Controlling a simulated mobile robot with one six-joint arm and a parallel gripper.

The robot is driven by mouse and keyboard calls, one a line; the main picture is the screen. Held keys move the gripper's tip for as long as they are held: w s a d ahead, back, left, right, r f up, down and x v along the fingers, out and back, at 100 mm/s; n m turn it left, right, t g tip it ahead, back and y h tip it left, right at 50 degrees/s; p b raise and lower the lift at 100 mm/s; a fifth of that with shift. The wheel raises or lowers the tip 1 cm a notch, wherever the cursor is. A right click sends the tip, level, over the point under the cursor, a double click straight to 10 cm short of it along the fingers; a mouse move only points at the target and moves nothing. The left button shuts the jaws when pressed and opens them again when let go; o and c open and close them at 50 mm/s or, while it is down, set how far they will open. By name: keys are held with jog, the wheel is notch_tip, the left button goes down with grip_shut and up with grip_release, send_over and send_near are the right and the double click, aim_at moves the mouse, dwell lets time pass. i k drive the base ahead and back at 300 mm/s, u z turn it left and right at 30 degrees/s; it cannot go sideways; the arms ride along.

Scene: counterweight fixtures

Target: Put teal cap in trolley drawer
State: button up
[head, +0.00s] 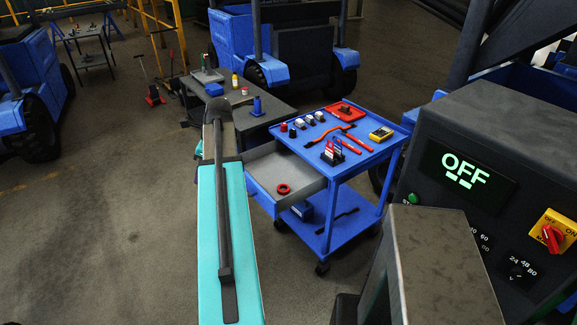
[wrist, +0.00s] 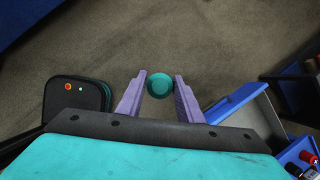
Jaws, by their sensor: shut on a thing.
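The teal cap (wrist: 159,85) is round and sits between the purple fingers of my gripper (wrist: 160,80) in the wrist view, with bare floor beneath. My gripper is shut on it. In the head view the cap and fingertips are hidden behind my teal arm. The blue trolley (head: 337,196) stands right of my arm. Its grey-lined drawer (head: 262,170) is pulled open on the left side, with a red ring (head: 283,189) lying inside. In the wrist view the drawer (wrist: 232,112) is to the right of and below the gripper, apart from the cap.
The trolley top holds a red tray (head: 345,111), a yellow meter (head: 381,133), red-handled tools and several small caps. A low grey table (head: 262,110) with bottles stands behind. A dark control box (head: 480,190) reading OFF fills the right.

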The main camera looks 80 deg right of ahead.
aim_at(293, 171)
jog(key=z, duration=0.9)
jog(key=i, duration=0.95)
jog(key=z, duration=0.8)
jog(key=i, duration=1)
jog(key=z, duration=0.4)
jog(key=k, duration=0.95)
jog(key=u, duration=0.1)
